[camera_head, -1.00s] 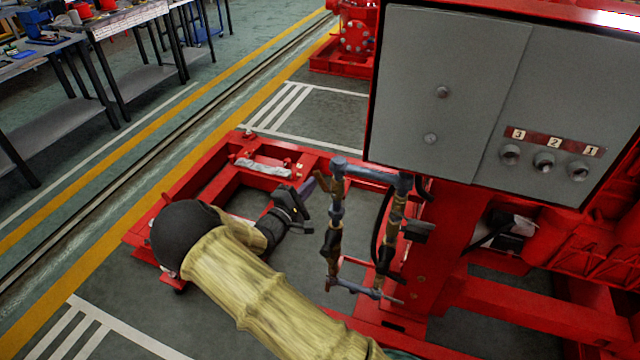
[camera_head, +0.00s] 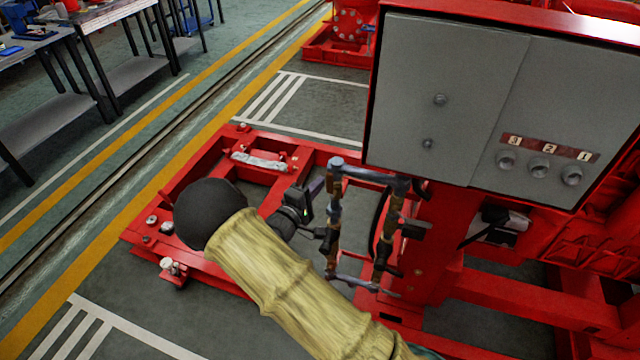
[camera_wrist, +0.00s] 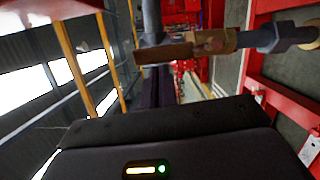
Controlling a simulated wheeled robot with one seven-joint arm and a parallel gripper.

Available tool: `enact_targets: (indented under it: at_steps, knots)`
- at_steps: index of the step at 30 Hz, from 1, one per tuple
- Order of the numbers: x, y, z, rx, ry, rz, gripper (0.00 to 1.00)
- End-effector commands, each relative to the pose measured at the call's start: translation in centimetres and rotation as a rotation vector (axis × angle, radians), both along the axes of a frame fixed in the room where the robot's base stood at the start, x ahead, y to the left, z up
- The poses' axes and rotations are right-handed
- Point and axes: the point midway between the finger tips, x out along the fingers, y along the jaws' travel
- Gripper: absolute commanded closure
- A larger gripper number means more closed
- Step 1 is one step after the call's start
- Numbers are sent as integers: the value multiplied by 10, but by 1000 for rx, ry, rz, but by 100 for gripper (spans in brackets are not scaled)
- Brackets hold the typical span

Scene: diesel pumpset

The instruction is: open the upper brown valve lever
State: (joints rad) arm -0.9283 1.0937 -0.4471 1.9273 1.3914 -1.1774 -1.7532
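The upper brown valve lever (camera_wrist: 165,53) shows near the top middle of the wrist view, a short flat bar beside a brass valve body (camera_wrist: 216,41). In the head view the valve sits on the left vertical pipe of a blue-grey pipe loop (camera_head: 338,163); the lever itself is hard to make out there. My gripper (camera_head: 316,190) is just left of this pipe, at the valve's height. In the wrist view its dark fingers (camera_wrist: 160,90) reach up toward the lever and overlap closely in view. Contact and the finger gap cannot be made out.
A grey control box (camera_head: 450,90) overhangs the pipes on the right. A red base frame (camera_head: 225,165) lies below and left of my gripper. A second vertical pipe with a valve (camera_head: 390,225) stands right of the first. Open floor lies to the left.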

Motion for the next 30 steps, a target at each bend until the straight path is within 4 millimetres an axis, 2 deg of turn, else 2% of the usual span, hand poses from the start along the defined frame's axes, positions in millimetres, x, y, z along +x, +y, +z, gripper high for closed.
enact_targets:
  at_steps: [19, 28, 30]
  knots:
    - [1, 0, 1, -1, -2, -3, 100]
    - [11, 27, 1, 0, -2, -15, 100]
    - [3, 34, -1, -1, 1, -15, 100]
